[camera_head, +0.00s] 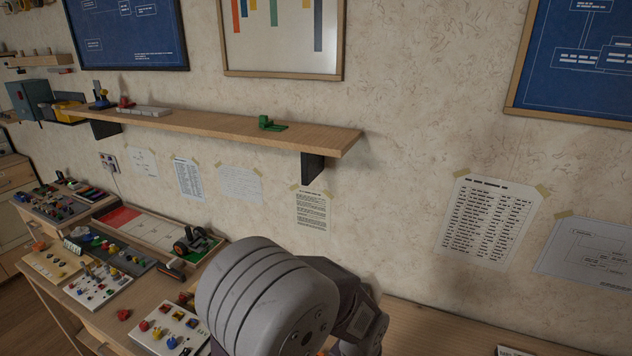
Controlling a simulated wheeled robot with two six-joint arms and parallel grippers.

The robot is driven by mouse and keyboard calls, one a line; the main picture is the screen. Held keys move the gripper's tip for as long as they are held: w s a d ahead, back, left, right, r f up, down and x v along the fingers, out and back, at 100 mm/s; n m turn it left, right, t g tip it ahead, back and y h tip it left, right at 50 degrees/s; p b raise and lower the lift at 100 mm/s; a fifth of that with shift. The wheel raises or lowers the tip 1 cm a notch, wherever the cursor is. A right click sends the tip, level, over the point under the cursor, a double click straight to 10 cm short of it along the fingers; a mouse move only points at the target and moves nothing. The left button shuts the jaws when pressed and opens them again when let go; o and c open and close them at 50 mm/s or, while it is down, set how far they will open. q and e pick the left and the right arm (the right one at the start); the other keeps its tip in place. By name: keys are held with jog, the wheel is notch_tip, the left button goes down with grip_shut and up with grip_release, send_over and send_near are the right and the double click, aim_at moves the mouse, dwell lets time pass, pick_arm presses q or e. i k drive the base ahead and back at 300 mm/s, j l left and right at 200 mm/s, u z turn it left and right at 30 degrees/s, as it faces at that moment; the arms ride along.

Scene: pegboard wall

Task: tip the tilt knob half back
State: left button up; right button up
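The tilt knob cannot be picked out for sure. Several small coloured knobs and switches sit on boards on the bench at the left, such as the pale board (170,330) at the front, the white board (98,284) and the cream board (57,264). They are too small to tell which one is the tilt knob or how it is set. A large grey link of my arm fills the lower middle and covers part of the bench. Neither of my grippers shows.
A wooden shelf (230,128) runs along the wall with a small green object (271,124) on it. A black device with an orange wheel (190,243) stands on the bench. Taped papers (488,222) and framed pictures (284,34) hang on the wall. A small red piece (124,314) lies near the pale board.

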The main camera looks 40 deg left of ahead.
aim_at(97, 86)
jog(key=u, duration=2.6)
jog(key=j, duration=0.75)
jog(key=i+j, duration=0.4)
jog(key=j, duration=0.15)
jog(key=i+j, duration=0.85)
jog(key=j, duration=0.25)
